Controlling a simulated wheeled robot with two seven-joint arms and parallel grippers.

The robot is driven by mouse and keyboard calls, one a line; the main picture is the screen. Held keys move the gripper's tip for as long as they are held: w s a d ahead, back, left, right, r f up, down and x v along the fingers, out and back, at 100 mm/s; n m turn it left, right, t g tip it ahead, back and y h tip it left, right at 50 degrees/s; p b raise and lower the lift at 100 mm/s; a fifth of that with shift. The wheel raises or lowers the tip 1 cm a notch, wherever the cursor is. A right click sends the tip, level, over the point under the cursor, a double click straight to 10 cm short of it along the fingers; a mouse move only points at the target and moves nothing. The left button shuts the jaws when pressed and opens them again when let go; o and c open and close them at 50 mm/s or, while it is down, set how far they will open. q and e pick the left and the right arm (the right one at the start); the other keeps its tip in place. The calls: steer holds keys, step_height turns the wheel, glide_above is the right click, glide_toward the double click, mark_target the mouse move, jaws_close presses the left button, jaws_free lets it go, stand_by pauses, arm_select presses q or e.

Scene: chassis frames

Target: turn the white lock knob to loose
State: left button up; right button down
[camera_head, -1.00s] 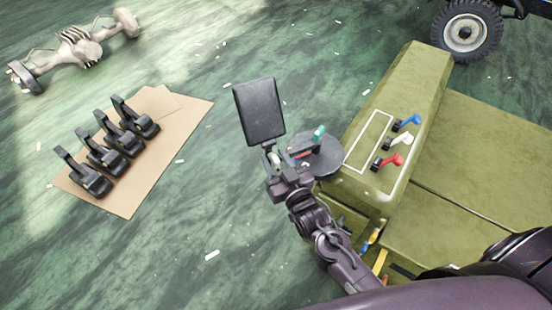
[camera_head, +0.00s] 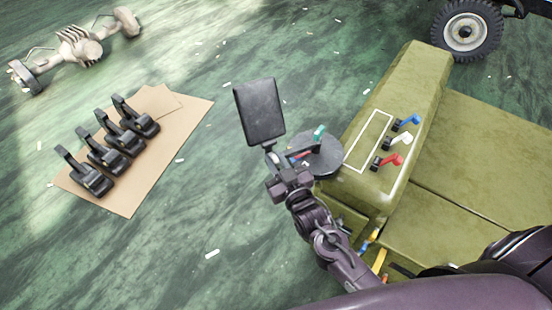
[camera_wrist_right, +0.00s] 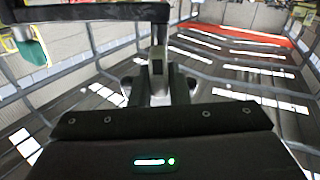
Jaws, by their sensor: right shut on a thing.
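My right gripper (camera_head: 281,168) is at the stem below a black rectangular panel (camera_head: 260,111), beside a round dark disc (camera_head: 322,158). In the right wrist view the jaws (camera_wrist_right: 158,88) close around a small grey-dark part (camera_wrist_right: 158,68) under a black bar (camera_wrist_right: 90,13). My left gripper is not in view.
A green-tipped lever (camera_head: 319,131) stands at the disc. The olive chassis box (camera_head: 410,75) carries blue (camera_head: 411,121), white (camera_head: 402,138) and red (camera_head: 391,160) levers. Black pedals lie on cardboard (camera_head: 130,205) at left. An axle (camera_head: 80,45) and wheel (camera_head: 466,32) are behind.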

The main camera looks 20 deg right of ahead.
steer(key=n+p, duration=0.1)
steer(key=n, duration=0.3)
steer(key=shift+a+p, duration=0.2)
steer(key=shift+p, duration=0.1)
steer(key=n, duration=0.2)
steer(key=n+p, duration=0.1)
steer(key=n, duration=0.2)
steer(key=shift+a+f, duration=0.15)
steer(key=shift+a+f+n+p, duration=0.15)
steer(key=shift+n+p, duration=0.55)
steer(key=shift+n, duration=1.2)
steer(key=shift+d+f+n+p, duration=0.2)
steer(key=shift+n+p, duration=0.45)
steer(key=shift+n, duration=1.25)
steer(key=shift+f, duration=0.1)
steer(key=c, duration=1.4)
jaws_free()
steer(key=shift+s, duration=0.15)
